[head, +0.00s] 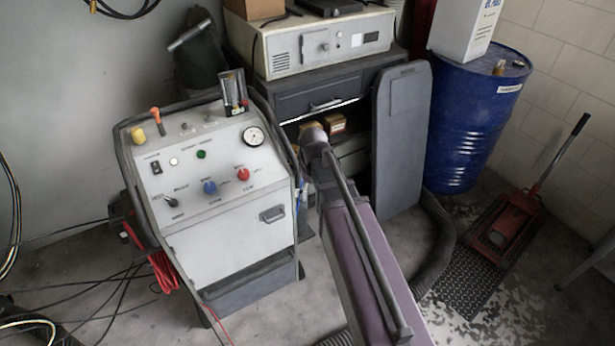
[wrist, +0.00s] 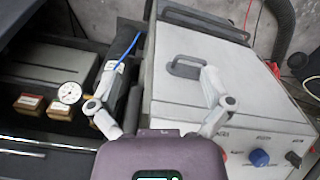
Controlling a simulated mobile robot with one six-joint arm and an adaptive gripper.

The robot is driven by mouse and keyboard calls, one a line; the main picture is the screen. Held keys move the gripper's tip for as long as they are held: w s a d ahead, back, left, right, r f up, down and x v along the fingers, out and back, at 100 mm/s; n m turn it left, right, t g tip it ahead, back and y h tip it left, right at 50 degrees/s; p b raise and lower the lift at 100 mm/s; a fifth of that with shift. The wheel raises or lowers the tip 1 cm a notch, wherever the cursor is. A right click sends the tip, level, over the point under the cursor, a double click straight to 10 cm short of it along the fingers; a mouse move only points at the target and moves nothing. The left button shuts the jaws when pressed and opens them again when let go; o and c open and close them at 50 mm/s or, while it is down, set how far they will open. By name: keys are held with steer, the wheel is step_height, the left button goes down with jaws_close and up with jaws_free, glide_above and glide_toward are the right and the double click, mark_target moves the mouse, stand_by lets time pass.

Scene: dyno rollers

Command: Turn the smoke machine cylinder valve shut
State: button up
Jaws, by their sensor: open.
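The smoke machine (head: 225,200) is a pale grey cart with a sloped control panel at centre left in the head view; its body (wrist: 180,100) fills the right of the wrist view. In the wrist view a small white dial gauge (wrist: 69,92) and a dark upright part with a blue hose (wrist: 122,65) are beside the machine. I cannot make out the cylinder valve clearly. My gripper (wrist: 160,100) is open, with its fingers spread and nothing held between them. In the head view my arm reaches to the machine's right side and hides most of that spot.
A dark drawer cabinet (head: 310,97) with small boxes (head: 335,123) stands behind. A grey panel (head: 402,140) leans to its right. A blue drum (head: 470,120) and a red floor jack (head: 505,228) are at the right. Cables (head: 95,290) lie on the floor at left.

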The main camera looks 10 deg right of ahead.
steer(key=s+m, duration=0.7)
steer(key=s, duration=0.3)
steer(key=shift+w, duration=0.1)
